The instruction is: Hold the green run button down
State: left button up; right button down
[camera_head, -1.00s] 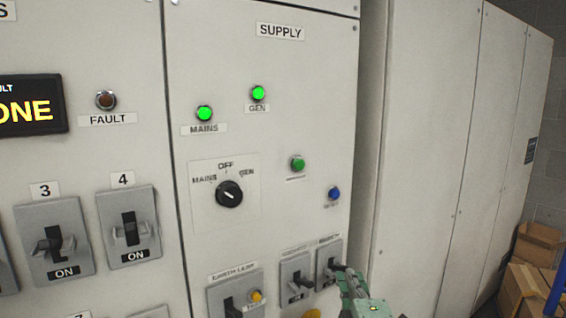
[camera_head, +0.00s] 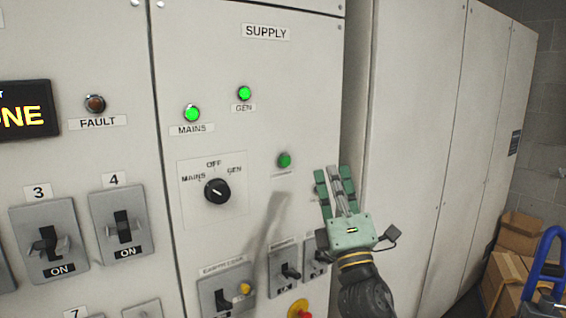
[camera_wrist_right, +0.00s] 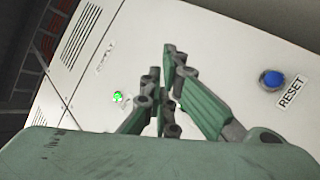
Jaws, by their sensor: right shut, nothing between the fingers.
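The green button (camera_head: 284,160) sits on the SUPPLY panel, below the GEN lamp, with a small label under it too blurred to read. My right gripper (camera_head: 334,172) is shut and empty, fingers pointing up, to the right of the green button and a little lower in the picture. It is apart from the button. In the right wrist view the shut fingers (camera_wrist_right: 168,60) cover the middle of the panel. A glowing green round thing (camera_wrist_right: 118,97) shows left of them; I cannot tell whether it is a lamp or the button. My left gripper is not in view.
A blue RESET button (camera_wrist_right: 271,80) is right of the fingers in the wrist view; the gripper hides it in the head view. A rotary selector (camera_head: 216,191), small switches (camera_head: 285,264) and a red knob (camera_head: 299,309) are nearby. Cardboard boxes (camera_head: 519,233) stand at right.

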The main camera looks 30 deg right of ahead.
aim_at(285, 162)
jog(key=shift+w+h, duration=0.15)
jog(key=shift+h, duration=0.15)
jog(key=w+b, duration=0.3)
jog(key=w, duration=0.5)
jog(key=shift+w+a, duration=0.25)
jog(key=shift+a, duration=0.05)
jog(key=shift+w, duration=0.1)
dwell(1.1)
jog(key=shift+w+b, duration=0.3)
jog(key=shift+w, duration=0.05)
jog(key=shift+w+b, duration=0.4)
jog(key=shift+w, duration=0.1)
dwell(0.6)
jog(key=shift+s, duration=0.15)
dwell(0.4)
jog(key=shift+s+p, duration=0.45)
jog(key=shift+s, duration=0.35)
